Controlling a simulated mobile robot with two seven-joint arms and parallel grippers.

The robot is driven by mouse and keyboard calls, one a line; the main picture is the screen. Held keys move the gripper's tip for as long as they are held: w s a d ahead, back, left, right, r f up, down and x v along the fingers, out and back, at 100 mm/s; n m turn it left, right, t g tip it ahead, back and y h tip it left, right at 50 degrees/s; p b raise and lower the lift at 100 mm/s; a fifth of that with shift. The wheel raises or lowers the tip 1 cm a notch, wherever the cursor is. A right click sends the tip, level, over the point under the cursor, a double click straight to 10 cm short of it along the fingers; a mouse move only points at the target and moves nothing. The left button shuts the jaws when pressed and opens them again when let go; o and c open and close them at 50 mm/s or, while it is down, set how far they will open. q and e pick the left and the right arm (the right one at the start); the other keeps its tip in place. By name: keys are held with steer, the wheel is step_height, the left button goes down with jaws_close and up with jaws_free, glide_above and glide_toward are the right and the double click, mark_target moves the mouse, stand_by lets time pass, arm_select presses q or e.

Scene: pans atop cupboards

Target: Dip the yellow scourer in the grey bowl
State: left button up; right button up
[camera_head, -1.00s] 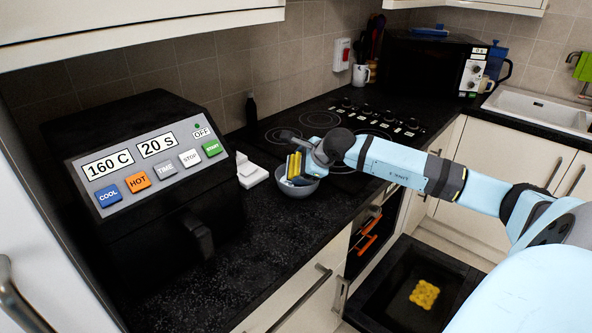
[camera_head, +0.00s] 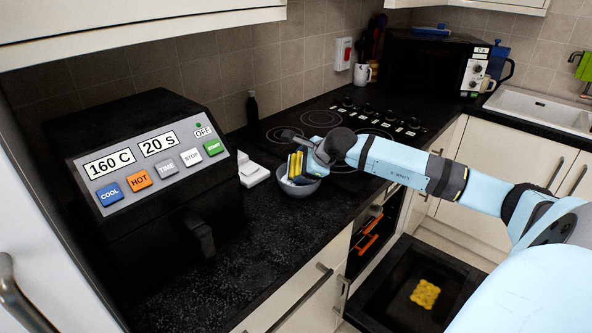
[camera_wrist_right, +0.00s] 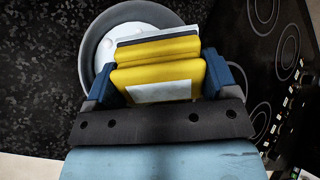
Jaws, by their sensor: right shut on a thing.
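The grey bowl (camera_head: 300,189) stands on the dark worktop beside the hob. My right gripper (camera_head: 304,164) is at the bowl, shut on the yellow scourer (camera_head: 293,166). The scourer is upright, with its lower end inside the bowl's rim. In the right wrist view, yellow blocks with pale grey faces, the scourer (camera_wrist_right: 157,76) among them, sit between the blue fingers of my gripper (camera_wrist_right: 160,84). The bowl (camera_wrist_right: 92,42) is behind them, with a whitish inside. Whether the scourer touches the bowl's bottom is hidden. My left gripper is not in view.
A black air fryer (camera_head: 150,170) stands left of the bowl, with a white object (camera_head: 252,174) between them. The black hob (camera_head: 345,125) lies behind. The worktop in front of the bowl is clear. A yellow item (camera_head: 425,294) lies in an open dark container below.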

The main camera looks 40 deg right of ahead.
steer(key=shift+r, duration=0.1)
steer(key=shift+r, duration=0.45)
steer(key=shift+r+p, duration=0.8)
steer(key=shift+r, duration=1.9)
steer(key=shift+a+f, duration=0.1)
